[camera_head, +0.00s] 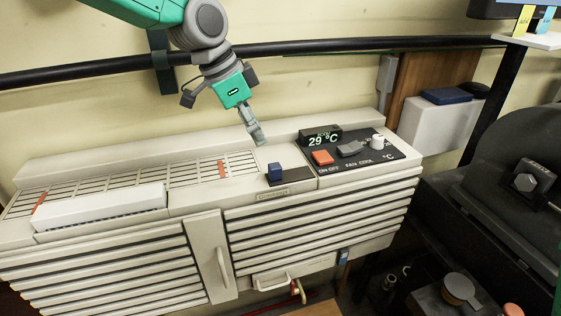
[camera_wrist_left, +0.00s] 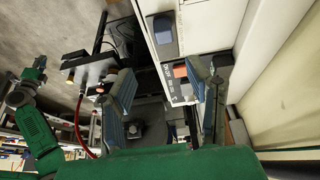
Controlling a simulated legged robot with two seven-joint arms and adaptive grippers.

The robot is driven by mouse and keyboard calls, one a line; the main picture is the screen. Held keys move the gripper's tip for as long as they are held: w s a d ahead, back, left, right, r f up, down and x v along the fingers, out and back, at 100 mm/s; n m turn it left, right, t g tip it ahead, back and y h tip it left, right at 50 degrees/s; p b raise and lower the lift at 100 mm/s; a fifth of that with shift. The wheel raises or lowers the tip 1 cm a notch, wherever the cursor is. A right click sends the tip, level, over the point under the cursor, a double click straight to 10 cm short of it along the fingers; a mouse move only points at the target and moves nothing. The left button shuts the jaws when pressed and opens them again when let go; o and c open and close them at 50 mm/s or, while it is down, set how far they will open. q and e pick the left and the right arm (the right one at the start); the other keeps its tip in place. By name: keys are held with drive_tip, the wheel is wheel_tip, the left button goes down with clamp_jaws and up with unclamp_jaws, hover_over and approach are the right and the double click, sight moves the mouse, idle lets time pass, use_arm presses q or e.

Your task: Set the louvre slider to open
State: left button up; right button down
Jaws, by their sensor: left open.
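The louvre slider is a blue knob (camera_head: 275,172) at the left end of a short dark track (camera_head: 299,175) on top of the cream wall unit. A small label plate (camera_head: 272,195) below it is too small to read. The blue knob also shows in the wrist view (camera_wrist_left: 163,25), at the top centre. My left gripper (camera_head: 257,134) hangs above the unit, behind the knob and slightly left of it in the head view, apart from it. In the wrist view its two fingers (camera_wrist_left: 162,75) are spread with nothing between them.
Right of the track is a dark control panel (camera_head: 378,151) with a 29 °C display (camera_head: 320,136), a red switch (camera_head: 322,157), a grey switch and a white knob (camera_head: 378,141). A white flap (camera_head: 100,207) lies at left. A black pipe (camera_head: 330,46) runs along the wall behind.

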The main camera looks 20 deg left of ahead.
sight(274, 166)
use_arm(q)
drive_tip(key=x, duration=0.7)
drive_tip(key=a+x, duration=0.1)
drive_tip(key=x, duration=0.2)
drive_tip(key=shift+w+f+p, duration=0.35)
drive_tip(key=shift+f+p, duration=0.05)
drive_tip(key=shift+f, duration=0.05)
drive_tip(key=shift+d+f, duration=0.45)
drive_tip(key=shift+d, duration=0.1)
drive_tip(key=shift+w+d+f, duration=0.15)
drive_tip(key=shift+d+f, duration=0.05)
drive_tip(key=shift+a, duration=0.15)
drive_tip(key=shift+a, duration=0.2)
clamp_jaws()
